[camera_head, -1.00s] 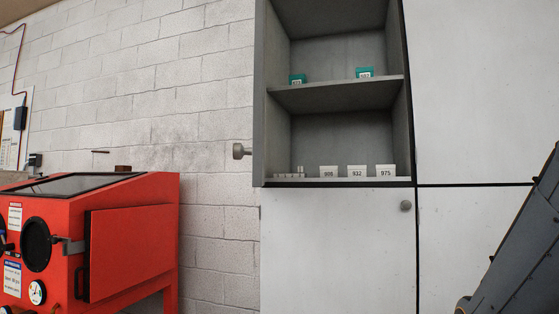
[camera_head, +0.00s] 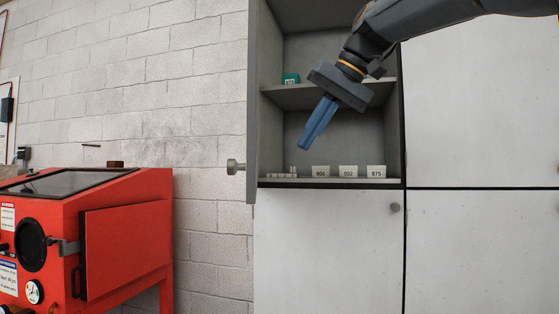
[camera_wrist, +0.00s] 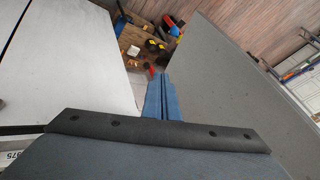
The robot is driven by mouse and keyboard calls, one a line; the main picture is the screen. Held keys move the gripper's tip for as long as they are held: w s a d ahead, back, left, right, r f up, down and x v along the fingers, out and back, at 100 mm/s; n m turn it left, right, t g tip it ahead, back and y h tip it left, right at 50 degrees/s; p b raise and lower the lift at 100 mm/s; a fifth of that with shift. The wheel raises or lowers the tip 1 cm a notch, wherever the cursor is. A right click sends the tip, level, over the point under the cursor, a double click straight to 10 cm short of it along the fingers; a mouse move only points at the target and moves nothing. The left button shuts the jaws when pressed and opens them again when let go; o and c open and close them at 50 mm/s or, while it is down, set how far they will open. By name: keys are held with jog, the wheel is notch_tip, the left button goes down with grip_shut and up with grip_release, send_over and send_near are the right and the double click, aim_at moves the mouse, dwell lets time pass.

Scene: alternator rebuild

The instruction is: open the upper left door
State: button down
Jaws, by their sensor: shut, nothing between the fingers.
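The upper left door (camera_head: 251,100) stands wide open, swung out at the cabinet's left side and seen nearly edge-on. Its round grey knob (camera_head: 236,166) sticks out to the left, against the brick wall. My gripper (camera_head: 304,146) is in front of the open compartment, to the right of the door and apart from the knob. Its blue fingers point down and left, are shut and hold nothing. In the wrist view the shut fingers (camera_wrist: 163,97) show beside a large grey panel (camera_wrist: 225,85), which looks like the door's inner face.
The open compartment has a middle shelf (camera_head: 285,100) with a teal box (camera_head: 290,79), and white number cards (camera_head: 348,171) below. The lower left door (camera_head: 320,245) is closed, with its knob (camera_head: 395,208) at upper right. A red blasting cabinet (camera_head: 125,250) stands at left.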

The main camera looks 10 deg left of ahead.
jog(key=w+a+f+p, duration=0.1)
jog(key=a+f+p, duration=0.2)
jog(key=a+f, duration=0.4)
jog(key=shift+a+f, duration=0.4)
jog(key=shift+a, duration=0.75)
jog(key=shift+w, duration=0.15)
